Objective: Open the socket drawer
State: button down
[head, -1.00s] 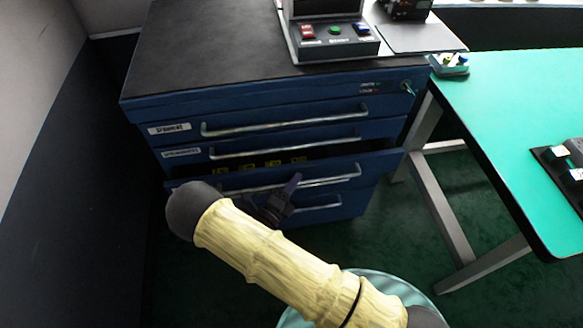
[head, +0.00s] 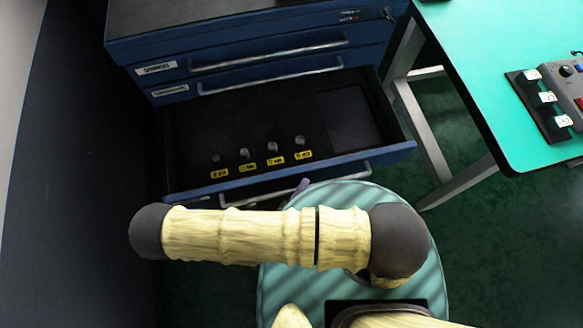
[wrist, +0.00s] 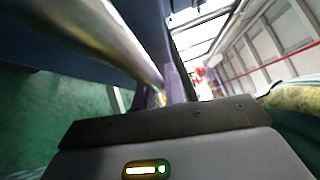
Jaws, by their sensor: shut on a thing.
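The socket drawer (head: 350,162) is the third one down in the blue cabinet and stands pulled well out in the head view. Several small metal sockets (head: 272,146) stand in it behind yellow labels. Its silver handle (head: 345,177) runs along the front, and a bar close up at the left of the wrist view is this handle (wrist: 105,35). My gripper (head: 303,186) is shut on the handle. Only a purple finger shows in the head view; my arm hides the rest. The fingers also show at the middle of the wrist view (wrist: 170,85).
Two upper drawers (head: 265,52) are shut, and a key (head: 388,13) sits in the cabinet's top right. A green-topped table (head: 490,60) with metal legs stands close on the right. A dark wall (head: 75,160) is on the left. Green floor is free between cabinet and table legs.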

jog(key=shift+s+d, duration=0.2)
jog(key=shift+s, duration=0.55)
jog(key=c, duration=1.5)
grip_release()
jog(key=shift+o, duration=0.2)
jog(key=shift+a, duration=0.1)
jog(key=b+v, duration=0.2)
jog(key=v, duration=1.5)
jog(key=shift+s+a+f, duration=0.1)
jog(key=shift+a, duration=0.05)
